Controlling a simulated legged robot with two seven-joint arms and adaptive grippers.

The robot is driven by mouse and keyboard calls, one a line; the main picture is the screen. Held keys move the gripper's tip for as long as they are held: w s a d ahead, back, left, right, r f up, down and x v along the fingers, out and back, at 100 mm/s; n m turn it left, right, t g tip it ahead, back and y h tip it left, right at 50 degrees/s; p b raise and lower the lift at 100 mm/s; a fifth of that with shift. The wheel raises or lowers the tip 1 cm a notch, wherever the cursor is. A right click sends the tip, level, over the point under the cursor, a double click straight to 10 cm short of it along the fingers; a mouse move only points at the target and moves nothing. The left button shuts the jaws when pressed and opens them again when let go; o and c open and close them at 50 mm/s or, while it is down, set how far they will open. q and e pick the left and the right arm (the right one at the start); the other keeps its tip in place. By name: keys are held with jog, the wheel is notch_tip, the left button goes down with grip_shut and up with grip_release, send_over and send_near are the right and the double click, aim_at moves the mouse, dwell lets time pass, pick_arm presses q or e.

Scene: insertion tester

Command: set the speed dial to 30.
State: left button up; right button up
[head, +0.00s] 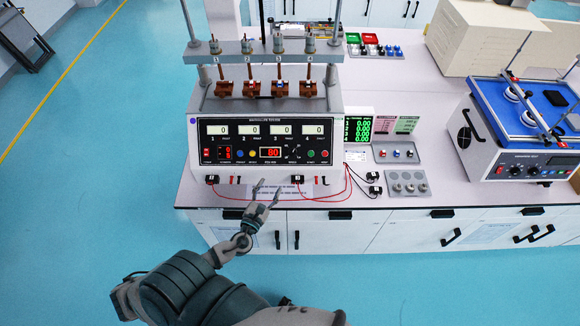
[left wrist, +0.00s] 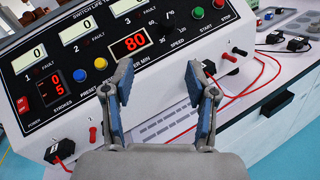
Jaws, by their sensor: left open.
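The speed dial is a small black knob (left wrist: 165,27) on the black front panel, above the word SPEED in the left wrist view. In the head view the dial (head: 293,152) is right of the red speed display (head: 270,152). That display (left wrist: 135,42) reads 80. The dial's pointer is too small to read. My left gripper (head: 269,190) is open and empty, in front of the panel's lower edge. In the left wrist view its two blue-padded fingers (left wrist: 157,92) point up toward the panel, below the display and dial. They appear apart from the dial. My right gripper is not in view.
Green and red buttons (head: 311,154) sit right of the dial. Red cables (head: 290,199) loop across the bench front. Switch fixtures (head: 279,88) stand above the panel. A blue-topped machine (head: 490,115) is at right.

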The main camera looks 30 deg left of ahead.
pick_arm(q)
jog(key=s+m+h, duration=0.1)
jog(key=m, duration=0.1)
jog(key=p, duration=0.2)
send_near(292, 154)
jog(key=shift+h, duration=0.3)
jog(key=w, duration=0.5)
jog(key=w+a, duration=0.1)
jog(key=w, duration=0.2)
jog(key=shift+r, duration=0.15)
jog(key=shift+w, duration=0.4)
jog(key=shift+c, duration=0.3)
grip_shut()
